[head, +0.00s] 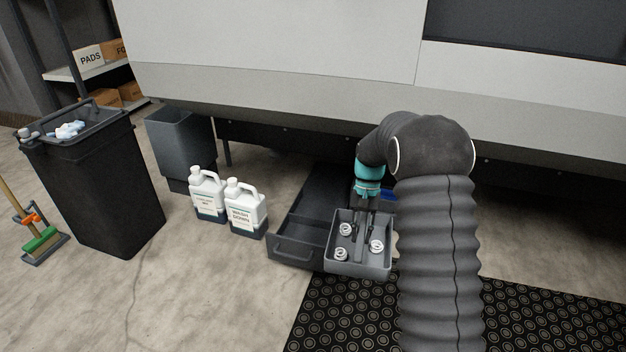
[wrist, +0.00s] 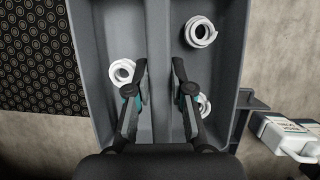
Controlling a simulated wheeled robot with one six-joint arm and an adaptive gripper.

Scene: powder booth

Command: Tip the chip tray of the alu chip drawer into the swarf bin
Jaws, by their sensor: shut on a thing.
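The chip tray (head: 331,262) is a grey open box with a middle divider and several pale curled chips in it. It looks level, in front of and overlapping the right side of the open dark drawer (head: 290,250); I cannot tell its exact height. My gripper (head: 366,222) reaches down into the tray from behind. In the wrist view, its fingers (wrist: 159,72) stand either side of the divider of the tray (wrist: 157,25) and are shut on it. A grey open bin (head: 180,145) stands at the machine's left; no label tells whether it is the swarf bin.
Two white jugs (head: 246,210) stand between the drawer and the bins. A tall black bin (head: 100,190) at left has a caddy with white items on top. A broom (head: 42,245) is far left. A black mat (head: 340,320) lies in front. The machine's panel (head: 260,85) overhangs the drawer.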

